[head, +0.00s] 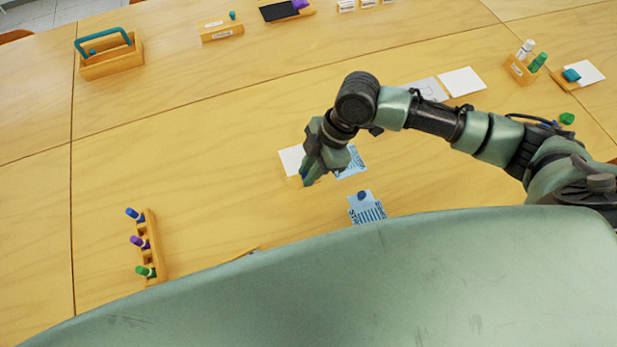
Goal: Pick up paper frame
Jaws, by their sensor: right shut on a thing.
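The paper frame (291,159) shows as a white sheet with a thin wooden edge, near the middle of the table. My right gripper (306,178) comes down over its right side and is shut on it. The fingers and the wrist hide the grasped part, and a small blue patch shows at the fingers. I cannot tell whether the frame is lifted off the table. My left gripper is not in view.
Blue printed cards (367,209) lie right of and below the gripper. A wooden marker rack (151,249) stands at lower left, a wooden caddy (110,67) at upper left. White sheets (462,82) and a marker box (519,70) lie at upper right. The table's left middle is clear.

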